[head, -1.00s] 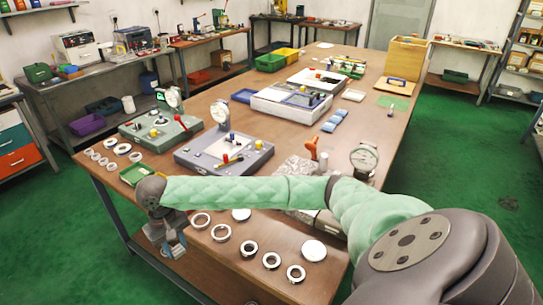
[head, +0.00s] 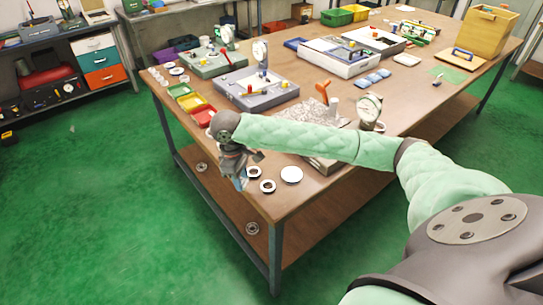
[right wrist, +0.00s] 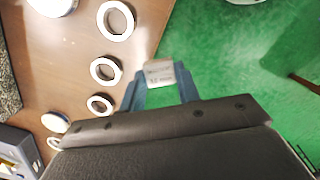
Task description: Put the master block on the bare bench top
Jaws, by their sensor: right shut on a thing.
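My right gripper (head: 241,180) hangs at the bench's near left edge in the head view. In the right wrist view its blue fingers (right wrist: 160,90) are shut on a small pale grey block with faint markings (right wrist: 159,72), the master block. The block appears against the green floor, just outside the bench edge in that view. In the head view the block cannot be made out clearly at the fingertips. The brown bench top (head: 310,185) has a bare strip along its near side. My left gripper is not in view.
White-faced rings (head: 268,186) and a white disc (head: 291,174) lie beside the gripper. Small red (head: 203,115) and yellow (head: 190,102) bins stand behind it. A granite plate (head: 312,115) and dial gauge (head: 369,108) are to the right. Rings (head: 252,228) lie on the lower shelf.

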